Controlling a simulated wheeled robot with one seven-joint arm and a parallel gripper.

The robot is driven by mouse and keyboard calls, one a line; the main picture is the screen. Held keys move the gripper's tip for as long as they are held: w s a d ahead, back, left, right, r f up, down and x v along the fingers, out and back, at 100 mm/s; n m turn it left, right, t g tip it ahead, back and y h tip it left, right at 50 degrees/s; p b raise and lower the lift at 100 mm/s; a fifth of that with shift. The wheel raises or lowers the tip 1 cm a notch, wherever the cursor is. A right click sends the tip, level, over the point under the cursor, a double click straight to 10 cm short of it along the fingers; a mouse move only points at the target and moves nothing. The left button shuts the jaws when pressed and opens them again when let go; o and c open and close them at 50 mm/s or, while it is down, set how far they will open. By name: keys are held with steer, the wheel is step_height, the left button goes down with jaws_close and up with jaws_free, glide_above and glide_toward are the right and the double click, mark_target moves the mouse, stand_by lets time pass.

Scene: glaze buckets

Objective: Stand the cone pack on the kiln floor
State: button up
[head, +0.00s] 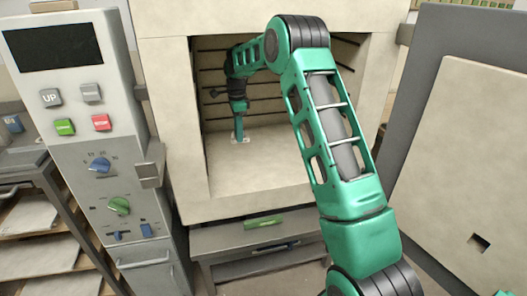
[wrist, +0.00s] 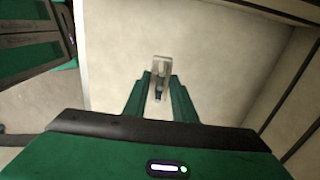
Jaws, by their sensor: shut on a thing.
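My gripper (head: 239,127) reaches down inside the open kiln, and its tips are low over the pale kiln floor (head: 275,150). In the wrist view my gripper (wrist: 160,88) is shut on the cone pack (wrist: 160,64), a small pale strip with darker cones between the fingers. In the head view only a small light bit of the cone pack (head: 240,141) shows beneath the fingers. It looks at or very close to the floor; I cannot tell whether it touches. The fingers hide part of it. The kiln floor (wrist: 215,75) around it is bare in the wrist view.
The kiln's side walls and front frame (head: 185,130) surround my arm closely. The kiln door (head: 465,150) stands open at the right. A control panel (head: 90,120) with buttons and knobs is at the left. The floor around the pack is free.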

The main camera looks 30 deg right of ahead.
steer(key=s+d+f, duration=0.2)
steer(key=d, duration=0.1)
steer(key=s+d+f, duration=0.2)
steer(key=d, duration=0.1)
steer(key=s+d+f, duration=0.2)
steer(key=s+d, duration=0.1)
steer(key=d, duration=0.1)
steer(key=shift+d+f, duration=0.1)
steer(key=shift+f, duration=2.25)
steer(key=o, duration=1.1)
step_height(320, 180, up, 8)
steer(key=shift+f, duration=0.2)
